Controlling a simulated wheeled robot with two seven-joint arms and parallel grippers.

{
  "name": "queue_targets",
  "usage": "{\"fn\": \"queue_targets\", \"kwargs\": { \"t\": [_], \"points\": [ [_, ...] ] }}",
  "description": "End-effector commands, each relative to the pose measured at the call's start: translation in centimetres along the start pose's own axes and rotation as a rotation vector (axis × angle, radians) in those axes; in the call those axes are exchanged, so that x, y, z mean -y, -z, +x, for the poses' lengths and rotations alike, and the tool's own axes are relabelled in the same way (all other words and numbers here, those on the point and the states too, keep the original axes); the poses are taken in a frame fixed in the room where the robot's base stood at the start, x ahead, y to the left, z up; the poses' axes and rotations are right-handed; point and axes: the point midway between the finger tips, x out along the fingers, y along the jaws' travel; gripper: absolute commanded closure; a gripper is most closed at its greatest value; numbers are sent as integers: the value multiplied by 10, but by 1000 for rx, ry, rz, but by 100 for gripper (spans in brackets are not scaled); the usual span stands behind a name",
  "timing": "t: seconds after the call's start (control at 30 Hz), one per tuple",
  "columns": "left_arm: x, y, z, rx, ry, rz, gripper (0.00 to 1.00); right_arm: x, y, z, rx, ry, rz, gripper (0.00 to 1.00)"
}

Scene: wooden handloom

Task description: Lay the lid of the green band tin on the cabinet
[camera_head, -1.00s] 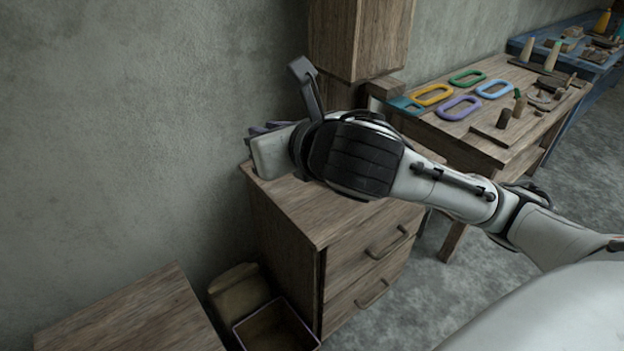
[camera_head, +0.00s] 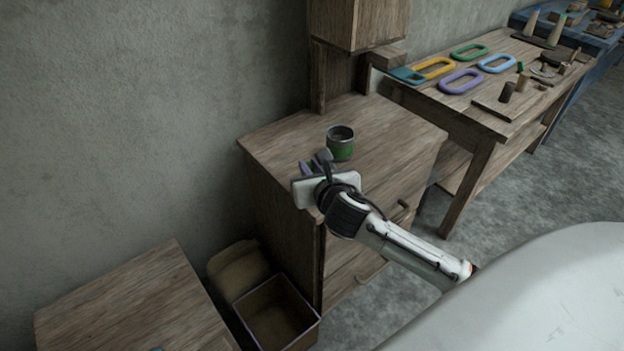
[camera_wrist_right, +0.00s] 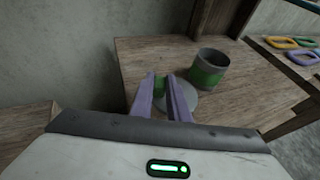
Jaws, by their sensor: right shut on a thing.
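The green band tin (camera_head: 340,149) stands upright and open-topped on the wooden cabinet (camera_head: 275,146); it also shows in the right wrist view (camera_wrist_right: 209,76). My right gripper (camera_head: 317,164) is at the cabinet's front left part, just left of and nearer than the tin. In the right wrist view its purple fingers (camera_wrist_right: 164,97) are shut on the lid, a pale grey disc (camera_wrist_right: 186,100) with a green part between the fingers. The lid is low over the cabinet top; I cannot tell whether it touches. My left gripper is out of view.
A wall cupboard (camera_head: 358,22) rises behind the cabinet. A workbench (camera_head: 430,98) with coloured rings and tools stands to the right. An open box (camera_head: 275,312) and a lower wooden top (camera_head: 130,305) are at the lower left. The cabinet's back left top is clear.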

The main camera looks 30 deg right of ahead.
Motion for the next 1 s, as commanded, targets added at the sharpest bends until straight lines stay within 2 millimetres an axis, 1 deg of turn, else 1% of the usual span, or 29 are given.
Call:
{"fn": "queue_targets", "kwargs": {
  "t": [0.07,0.2,0.3,0.5,0.7,0.73,0.8,0.83,1.0],
  "points": [
    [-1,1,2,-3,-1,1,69,0,6,2,-1,0,1,100],
    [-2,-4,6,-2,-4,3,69,0,26,10,-3,1,1,100],
    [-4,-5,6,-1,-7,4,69,0,35,14,-1,0,0,100],
    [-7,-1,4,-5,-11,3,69,0,34,14,1,-1,-1,100],
    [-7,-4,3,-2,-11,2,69,0,38,16,0,1,-2,100],
    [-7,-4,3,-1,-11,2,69,0,38,16,0,1,-1,80],
    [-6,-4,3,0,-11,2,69,0,38,16,0,0,-1,68],
    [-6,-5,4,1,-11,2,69,0,38,16,0,0,-1,66],
    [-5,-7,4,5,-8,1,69,0,38,16,0,0,-1,66]
  ]
}}
